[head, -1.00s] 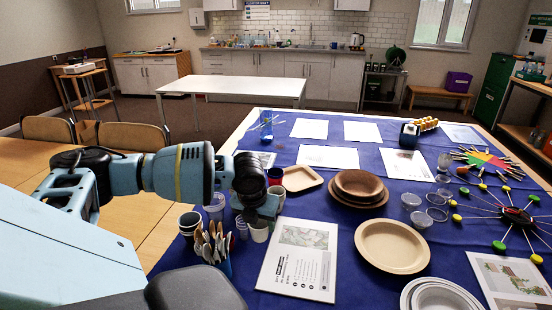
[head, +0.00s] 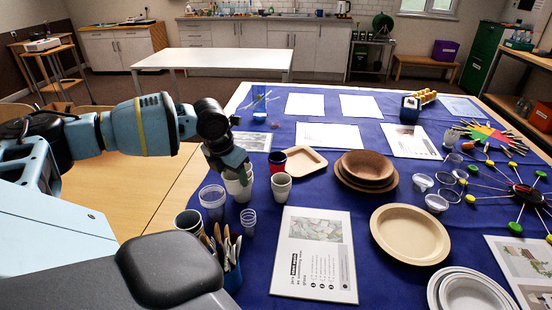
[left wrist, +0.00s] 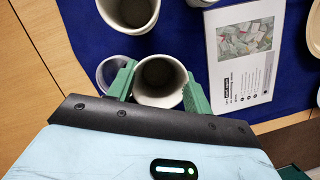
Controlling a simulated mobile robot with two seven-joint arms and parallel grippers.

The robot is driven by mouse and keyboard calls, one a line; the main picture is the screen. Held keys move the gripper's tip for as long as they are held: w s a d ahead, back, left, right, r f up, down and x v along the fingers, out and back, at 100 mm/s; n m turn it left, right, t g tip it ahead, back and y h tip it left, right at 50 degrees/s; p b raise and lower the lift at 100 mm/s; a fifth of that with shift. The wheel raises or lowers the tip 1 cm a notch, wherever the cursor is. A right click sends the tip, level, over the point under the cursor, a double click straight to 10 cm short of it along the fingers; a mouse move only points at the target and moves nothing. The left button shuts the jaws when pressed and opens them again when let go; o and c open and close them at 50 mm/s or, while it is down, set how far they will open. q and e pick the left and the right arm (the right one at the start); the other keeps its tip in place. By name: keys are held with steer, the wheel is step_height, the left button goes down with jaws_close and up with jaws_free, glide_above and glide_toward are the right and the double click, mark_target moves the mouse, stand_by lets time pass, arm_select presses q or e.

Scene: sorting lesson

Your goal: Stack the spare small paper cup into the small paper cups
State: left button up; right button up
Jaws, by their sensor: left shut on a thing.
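My left gripper (head: 234,164) is shut on a small white paper cup (head: 240,187). In the left wrist view its green fingers (left wrist: 158,88) grip both sides of the held cup (left wrist: 160,76), which is upright with its mouth open to the camera. Another pale cup (left wrist: 128,12) stands just beyond it there. In the head view a pale paper cup (head: 281,188) stands on the blue cloth to the right of the held one. The gripper hides part of the cups beneath it, so I cannot tell whether the held cup touches another. My right gripper is not in view.
Clear plastic cups (head: 212,202), a dark cup (head: 189,222) and a cutlery holder (head: 232,276) stand close by. A printed sheet (head: 315,258), brown plates (head: 366,170) and a beige plate (head: 410,238) lie to the right.

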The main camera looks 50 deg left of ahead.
arm_select(q)
steer(key=shift+w+d, duration=0.15)
steer(key=shift+w, duration=0.35)
glide_above(281, 186)
steer(key=w+a, duration=0.2)
steer(key=shift+s+f, duration=0.25)
steer(key=shift+f, duration=0.45)
steer(key=shift+x, duration=1.8)
steer(key=shift+s+d, duration=0.1)
steer(key=shift+s, duration=0.1)
steer(key=shift+f, duration=0.4)
steer(key=shift+f, duration=0.2)
